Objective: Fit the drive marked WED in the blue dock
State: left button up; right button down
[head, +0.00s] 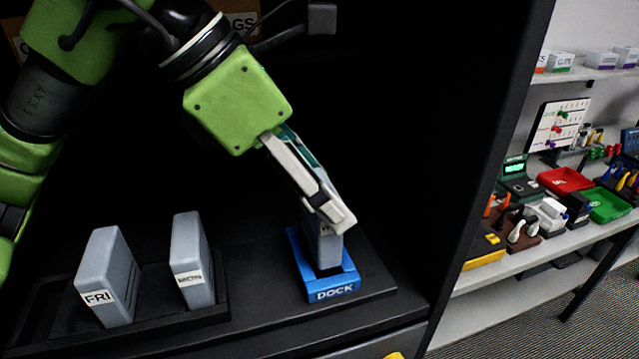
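The blue dock (325,289), marked DOCK, sits on the dark shelf right of centre. A grey drive (326,248) stands upright with its lower end in the dock's slot; I cannot tell how deep it sits. Its label is mostly covered by my gripper, and only what looks like a W shows. My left gripper (328,212) reaches down from the upper left and appears shut on the top of this drive; its far finger is largely hidden. My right gripper is not in view.
A dark tray (216,314) at the left holds two upright grey drives, one marked FRI (108,275) and one marked MON (192,260). A dark cabinet side panel (490,130) rises right of the dock. Beyond it, a pale shelf (540,262) holds several small items.

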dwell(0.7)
pick_arm(q)
jog(key=shift+f+b, duration=0.45)
jog(key=shift+b, duration=0.25)
dwell(0.6)
jog(key=shift+f+b, duration=0.9)
jog(key=shift+b, duration=0.1)
dwell(0.6)
dwell(0.3)
jog(key=o, duration=1.4)
jog(key=o, duration=0.4)
jog(key=shift+o, duration=0.2)
